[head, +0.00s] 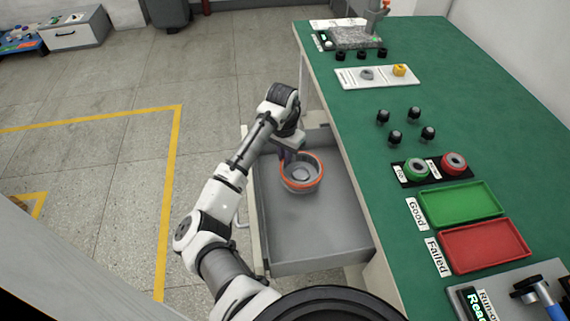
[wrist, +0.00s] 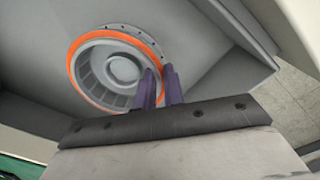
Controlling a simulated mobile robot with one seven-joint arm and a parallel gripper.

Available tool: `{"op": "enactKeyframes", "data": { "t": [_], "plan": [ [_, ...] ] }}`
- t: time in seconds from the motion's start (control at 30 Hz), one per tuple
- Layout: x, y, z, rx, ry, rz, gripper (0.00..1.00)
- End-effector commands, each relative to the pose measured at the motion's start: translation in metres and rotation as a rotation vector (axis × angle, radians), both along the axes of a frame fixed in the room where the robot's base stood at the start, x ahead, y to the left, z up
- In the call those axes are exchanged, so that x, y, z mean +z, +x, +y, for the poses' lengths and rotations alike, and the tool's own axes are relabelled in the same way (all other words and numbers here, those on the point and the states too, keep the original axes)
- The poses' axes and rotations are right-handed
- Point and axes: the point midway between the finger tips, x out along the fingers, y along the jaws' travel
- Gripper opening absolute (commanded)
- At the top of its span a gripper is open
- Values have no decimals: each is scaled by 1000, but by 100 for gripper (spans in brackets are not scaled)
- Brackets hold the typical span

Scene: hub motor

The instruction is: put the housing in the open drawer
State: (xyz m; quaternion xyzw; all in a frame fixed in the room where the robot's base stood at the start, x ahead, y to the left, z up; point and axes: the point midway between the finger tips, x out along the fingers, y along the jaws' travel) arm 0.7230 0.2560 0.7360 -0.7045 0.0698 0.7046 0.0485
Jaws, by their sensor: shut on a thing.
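The housing (head: 302,180) is a round grey cup-like part with an orange rim. In the head view it is over or in the open drawer (head: 310,241), near the drawer's far end. The wrist view shows the housing (wrist: 122,70) from above, with its orange rim and grey inside. My gripper (head: 287,157) is shut on the housing's rim; its purple fingers (wrist: 160,88) straddle the edge in the wrist view. I cannot tell whether the housing touches the drawer floor.
The green-topped workbench (head: 460,115) stands right of the drawer. It carries a green tray (head: 460,204), a red tray (head: 485,246), several black knobs (head: 396,137) and two round parts on a black holder (head: 433,170). The drawer's front part is empty. Open floor lies to the left.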

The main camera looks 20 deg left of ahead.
Motion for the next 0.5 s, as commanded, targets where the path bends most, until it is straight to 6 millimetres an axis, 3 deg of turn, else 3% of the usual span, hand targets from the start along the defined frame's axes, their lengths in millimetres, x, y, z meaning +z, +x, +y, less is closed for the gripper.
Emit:
{"op": "enactKeyframes", "data": {
  "t": [0.33, 0.5],
  "plan": [
    [-38, 0, 0, 1, -2, 0, 0],
    [-46, 0, 0, 0, 0, -2, 0]
  ]
}}
